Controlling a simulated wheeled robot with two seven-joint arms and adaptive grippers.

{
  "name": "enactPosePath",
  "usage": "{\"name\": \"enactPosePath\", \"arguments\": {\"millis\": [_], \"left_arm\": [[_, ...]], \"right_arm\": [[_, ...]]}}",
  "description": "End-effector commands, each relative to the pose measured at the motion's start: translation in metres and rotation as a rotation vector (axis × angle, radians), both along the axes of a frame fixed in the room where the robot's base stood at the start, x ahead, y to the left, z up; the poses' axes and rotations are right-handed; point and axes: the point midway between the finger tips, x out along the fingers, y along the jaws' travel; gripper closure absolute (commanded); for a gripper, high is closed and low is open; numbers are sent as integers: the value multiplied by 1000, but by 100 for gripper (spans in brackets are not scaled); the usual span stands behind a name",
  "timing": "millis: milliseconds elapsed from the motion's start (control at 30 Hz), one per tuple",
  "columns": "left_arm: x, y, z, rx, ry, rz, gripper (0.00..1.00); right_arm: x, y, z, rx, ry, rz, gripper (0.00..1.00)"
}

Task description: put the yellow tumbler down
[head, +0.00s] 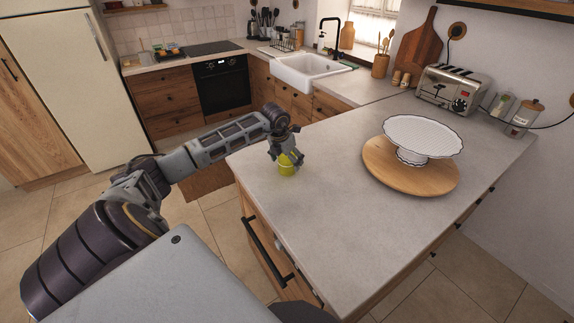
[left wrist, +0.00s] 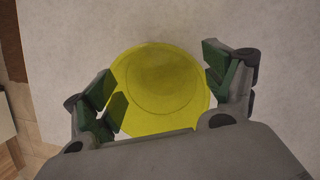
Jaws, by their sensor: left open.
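The yellow tumbler (head: 287,168) is on the grey counter (head: 330,215), near the counter's left end. In the left wrist view the tumbler (left wrist: 160,85) shows from above as a round yellow shape. My left gripper (head: 288,158) is right above and around it, and partly hides it in the head view. In the left wrist view the green-padded fingers (left wrist: 163,88) are apart, one on each side of the tumbler. I cannot tell whether either pad touches it. My right gripper is not in view.
A white cake stand (head: 423,136) stands on a round wooden board (head: 410,178) to the right. A toaster (head: 452,90) and jars (head: 522,118) are at the back right. The front middle of the counter is clear.

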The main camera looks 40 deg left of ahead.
Motion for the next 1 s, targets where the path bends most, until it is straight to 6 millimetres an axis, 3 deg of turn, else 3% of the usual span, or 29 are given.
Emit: {"name": "enactPosePath", "arguments": {"millis": [33, 500, 767, 1000], "left_arm": [[0, 0, 0, 0, 0, 0, 17], [0, 0, 1, 0, -2, 0, 75], [0, 0, 3, 0, -2, 0, 75], [1, 1, 19, 0, -4, 1, 75]], "right_arm": [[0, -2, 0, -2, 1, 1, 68], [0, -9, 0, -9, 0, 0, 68], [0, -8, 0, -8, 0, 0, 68], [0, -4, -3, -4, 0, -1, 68]]}}
